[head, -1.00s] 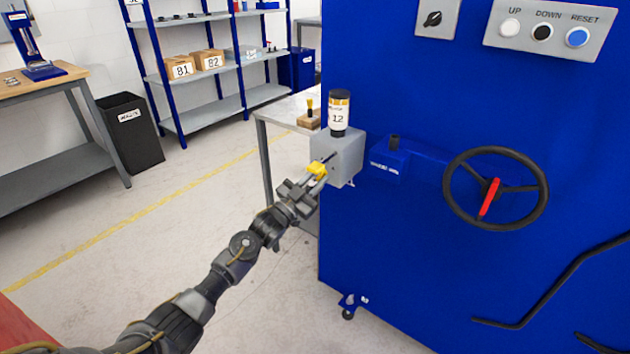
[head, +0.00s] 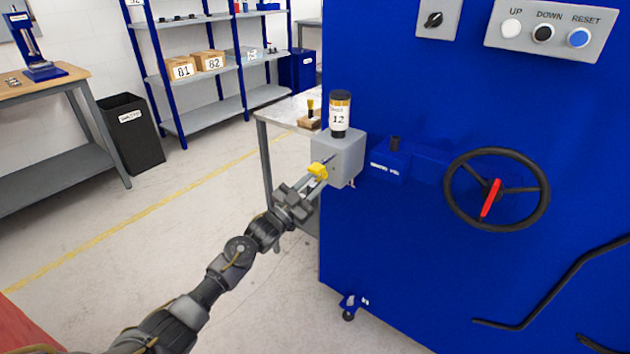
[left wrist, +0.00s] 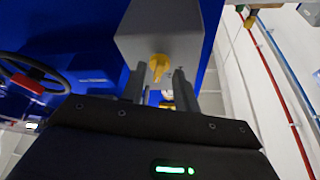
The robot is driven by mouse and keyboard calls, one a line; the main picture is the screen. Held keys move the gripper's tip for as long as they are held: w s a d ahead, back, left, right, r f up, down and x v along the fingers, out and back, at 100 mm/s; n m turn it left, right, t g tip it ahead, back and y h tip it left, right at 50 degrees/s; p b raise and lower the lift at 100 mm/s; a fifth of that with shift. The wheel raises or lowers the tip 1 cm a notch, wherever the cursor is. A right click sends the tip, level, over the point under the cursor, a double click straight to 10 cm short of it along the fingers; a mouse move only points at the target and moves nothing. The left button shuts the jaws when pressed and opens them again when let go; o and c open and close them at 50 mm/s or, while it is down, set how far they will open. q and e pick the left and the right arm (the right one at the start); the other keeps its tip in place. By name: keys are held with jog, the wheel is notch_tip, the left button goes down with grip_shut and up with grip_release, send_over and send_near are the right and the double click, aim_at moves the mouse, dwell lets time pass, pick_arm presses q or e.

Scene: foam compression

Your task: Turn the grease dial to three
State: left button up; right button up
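The grease dial is a small yellow knob (head: 318,170) on the face of a grey box (head: 345,160) fixed to the left edge of the blue machine. A bottle labelled 12 (head: 340,112) stands upright on the box. My left gripper (head: 311,182) is at the dial, its fingers pointing at the box face. In the left wrist view the yellow dial (left wrist: 159,66) lies between the two fingertips (left wrist: 159,80), which stand apart with gaps on both sides. I cannot read any dial numbers. My right gripper is not in view.
The blue machine (head: 400,270) fills the right side, with a black handwheel (head: 533,190) and a push-button panel (head: 550,35). A grey table (head: 285,112) stands behind the box. Shelves (head: 210,120) and a black bin (head: 130,135) are at the back left. Floor at left is clear.

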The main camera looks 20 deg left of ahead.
pick_arm(q)
jog(key=v, duration=0.9)
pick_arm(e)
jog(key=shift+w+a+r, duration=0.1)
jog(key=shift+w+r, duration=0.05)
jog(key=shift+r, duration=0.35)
pick_arm(q)
jog(key=shift+s+a+f, duration=0.1)
jog(key=shift+f, duration=0.05)
